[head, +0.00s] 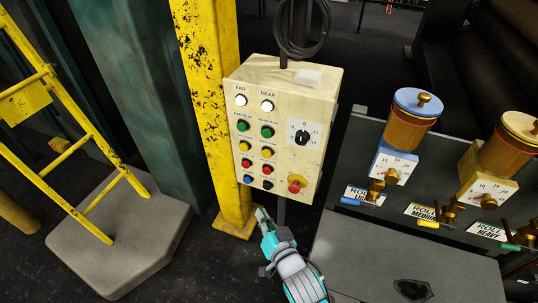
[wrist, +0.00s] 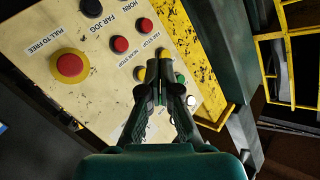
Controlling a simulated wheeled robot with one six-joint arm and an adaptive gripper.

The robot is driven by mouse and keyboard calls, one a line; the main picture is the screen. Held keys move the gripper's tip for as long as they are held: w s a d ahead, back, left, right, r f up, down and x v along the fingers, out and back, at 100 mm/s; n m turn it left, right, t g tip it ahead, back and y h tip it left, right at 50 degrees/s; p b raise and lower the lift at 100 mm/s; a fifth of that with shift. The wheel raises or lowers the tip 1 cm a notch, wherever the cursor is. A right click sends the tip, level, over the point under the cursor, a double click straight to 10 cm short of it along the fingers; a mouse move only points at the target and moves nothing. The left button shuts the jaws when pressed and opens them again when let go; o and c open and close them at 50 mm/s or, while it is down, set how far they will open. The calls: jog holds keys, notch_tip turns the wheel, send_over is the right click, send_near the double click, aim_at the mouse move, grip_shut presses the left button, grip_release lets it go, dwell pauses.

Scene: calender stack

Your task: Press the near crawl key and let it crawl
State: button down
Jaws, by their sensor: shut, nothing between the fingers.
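The cream control box (head: 285,95) is on the yellow column. Its near crawl key is the yellow button in the right-hand column (head: 266,152), between a green and a red one. In the wrist view I take it to be the yellow button (wrist: 140,74) just left of my fingers. Another yellow button (wrist: 165,54) shows just past the fingertips. My gripper (head: 262,214) is shut and empty, below the box in the head view; it also shows in the wrist view (wrist: 165,68). No contact with the key is visible. My fingers hide part of the panel.
A red stop knob on a yellow collar (head: 295,185) and a black dial (head: 302,137) share the panel. The yellow column (head: 205,80) and a yellow ladder (head: 80,150) stand left. A bench with roll valves (head: 400,255) is at right.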

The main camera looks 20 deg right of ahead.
aim_at(267, 153)
jog(key=w+r+m, duration=0.1)
jog(key=w+r, duration=0.3)
jog(key=w, duration=0.4)
jog(key=shift+r+m, duration=0.3)
jog(key=w+d, duration=0.6)
jog(key=shift+w+d, duration=0.15)
dwell(1.6)
jog(key=shift+w+d, duration=0.25)
